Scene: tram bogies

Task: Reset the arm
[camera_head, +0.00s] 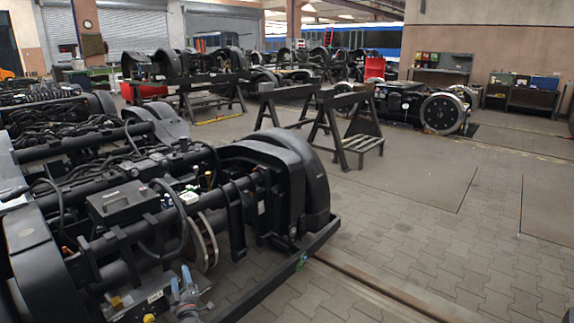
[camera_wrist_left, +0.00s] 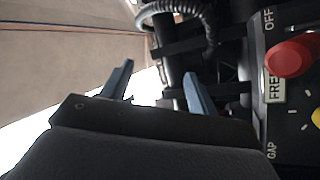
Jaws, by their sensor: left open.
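My left gripper (camera_head: 184,285) is low in the head view, in front of the near black bogie (camera_head: 120,245). In the left wrist view its two blue-grey fingers (camera_wrist_left: 157,78) stand apart with nothing held between them. A black panel (camera_wrist_left: 275,115) lies to the right of the fingers, with a red knob (camera_wrist_left: 291,57), a yellow part (camera_wrist_left: 316,117) and the words OFF, FREE and GAP. The fingers are apart from the knob. My right gripper is in neither view.
A ribbed hose (camera_wrist_left: 185,10) and dark bars lie beyond the fingers in the wrist view. A black trestle (camera_head: 340,125) and another bogie (camera_head: 425,105) stand farther back. The paved floor (camera_head: 430,235) at right is clear.

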